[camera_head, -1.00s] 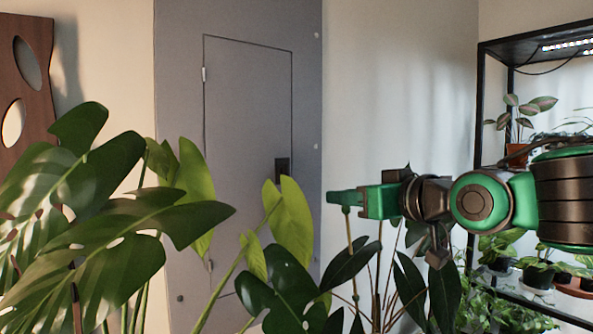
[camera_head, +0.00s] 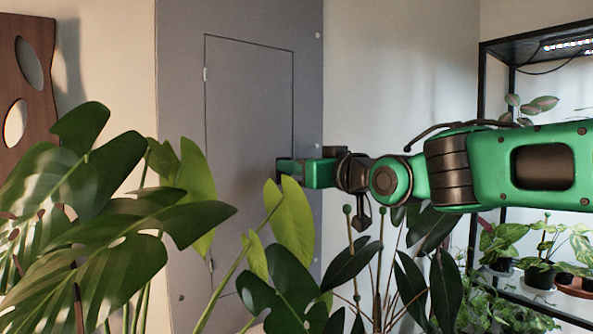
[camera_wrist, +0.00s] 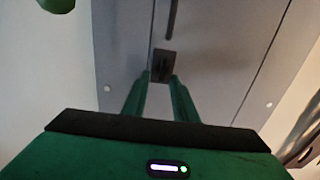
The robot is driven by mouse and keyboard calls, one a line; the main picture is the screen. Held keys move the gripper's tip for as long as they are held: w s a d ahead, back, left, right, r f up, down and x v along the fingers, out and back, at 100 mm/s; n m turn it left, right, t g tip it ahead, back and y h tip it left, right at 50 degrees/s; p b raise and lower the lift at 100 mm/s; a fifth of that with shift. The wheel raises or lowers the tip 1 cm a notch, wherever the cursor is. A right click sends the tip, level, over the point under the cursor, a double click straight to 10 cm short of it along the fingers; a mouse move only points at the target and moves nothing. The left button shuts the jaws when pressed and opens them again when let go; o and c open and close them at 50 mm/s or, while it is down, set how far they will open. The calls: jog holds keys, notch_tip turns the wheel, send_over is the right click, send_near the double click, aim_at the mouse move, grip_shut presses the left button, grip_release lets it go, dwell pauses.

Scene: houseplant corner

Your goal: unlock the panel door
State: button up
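The grey panel door (camera_head: 245,110) is set flush in a grey wall panel, with thin seams around it; it looks closed. My gripper (camera_head: 284,166) is at the door's right edge and hides the dark lock plate there. In the wrist view, the small dark lock plate (camera_wrist: 163,64) lies just beyond the tips of my gripper (camera_wrist: 159,78). The two green fingers are apart, one on each side of the plate's lower end. I cannot tell whether they touch it. A dark bar (camera_wrist: 172,18) lies in line beyond the plate.
A large-leaved plant (camera_head: 90,230) and yellow-green leaves (camera_head: 292,215) stand low in front of the door. Dark-leaved stems (camera_head: 350,265) rise below my arm. A black shelf (camera_head: 481,120) with potted plants is at the right. A brown board with holes (camera_head: 38,100) is at the left.

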jog(key=shift+w+a, duration=0.25)
jog(key=shift+w, duration=0.05)
jog(key=shift+c, duration=0.4)
grip_shut()
jog(key=shift+d, duration=0.15)
jog(key=shift+m, duration=0.3)
jog(key=shift+w+d+f+m, duration=0.2)
jog(key=shift+d+f+m, duration=0.05)
jog(key=shift+m, duration=2.7)
jog(key=shift+w+d+f+m, duration=0.15)
jog(key=shift+d+f+m, duration=0.15)
jog(key=shift+m, duration=2.6)
jog(key=shift+w+d+f+m, duration=0.2)
jog(key=shift+d+f+m, duration=0.05)
jog(key=shift+m, duration=2.7)
